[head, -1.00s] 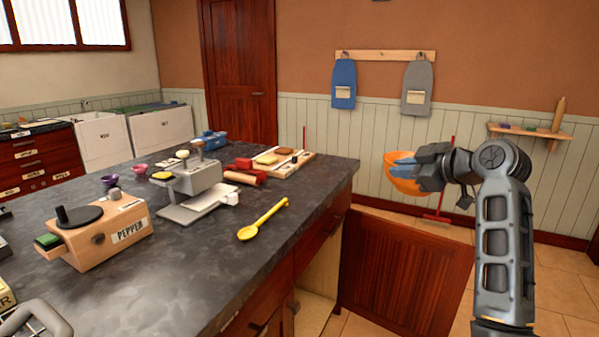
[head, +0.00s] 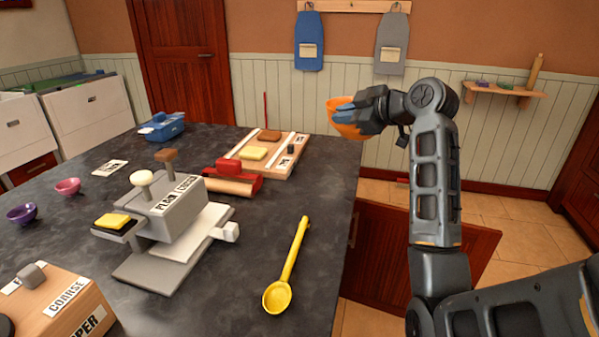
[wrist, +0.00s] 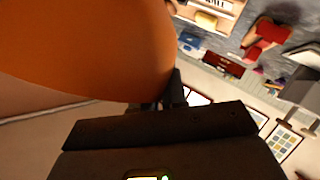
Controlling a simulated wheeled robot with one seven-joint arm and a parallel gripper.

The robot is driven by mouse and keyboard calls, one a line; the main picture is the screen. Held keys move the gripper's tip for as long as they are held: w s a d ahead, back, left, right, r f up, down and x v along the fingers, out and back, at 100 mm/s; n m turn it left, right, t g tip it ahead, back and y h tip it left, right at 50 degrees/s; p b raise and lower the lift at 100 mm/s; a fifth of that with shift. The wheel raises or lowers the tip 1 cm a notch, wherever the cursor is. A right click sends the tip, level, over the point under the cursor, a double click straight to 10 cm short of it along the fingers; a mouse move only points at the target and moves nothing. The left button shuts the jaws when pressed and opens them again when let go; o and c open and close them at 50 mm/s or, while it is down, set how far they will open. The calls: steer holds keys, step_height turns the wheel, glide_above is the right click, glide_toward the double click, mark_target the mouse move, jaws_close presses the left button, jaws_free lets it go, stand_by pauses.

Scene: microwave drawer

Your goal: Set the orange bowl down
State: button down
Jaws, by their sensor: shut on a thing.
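The orange bowl (head: 340,107) is held in the air by my gripper (head: 352,117) at the far right edge of the dark countertop (head: 330,215) in the head view. My gripper is shut on the bowl, with its blue-grey fingers across the bowl's side. The bowl looks tilted. In the wrist view the orange bowl (wrist: 90,45) fills the upper left, close to the camera, and hides much of the fingers.
On the counter are a yellow spoon (head: 287,268), a grey press-like device (head: 175,220), a wooden board (head: 285,165) with blocks, a red roller item (head: 232,180), and purple (head: 22,214) and pink (head: 68,187) bowls. A wooden cabinet door (head: 400,250) stands open below. Bare counter surrounds the spoon.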

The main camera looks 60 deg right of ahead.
steer(key=shift+w+a+f+p, duration=0.3)
steer(key=shift+w+a+f, duration=0.55)
steer(key=shift+a+f, duration=0.95)
steer(key=shift+w+a+f+p, duration=0.3)
steer(key=shift+w+a+f, duration=0.5)
steer(key=shift+a+f, duration=0.95)
steer(key=shift+w+a+f+p, duration=0.3)
steer(key=shift+w+a+f, duration=0.55)
steer(key=shift+a+f, duration=0.95)
steer(key=c, duration=1.2)
jaws_free()
steer(key=shift+d+f, duration=0.1)
steer(key=shift+o, duration=0.2)
steer(key=b+v, duration=0.1)
steer(key=v, duration=1.1)
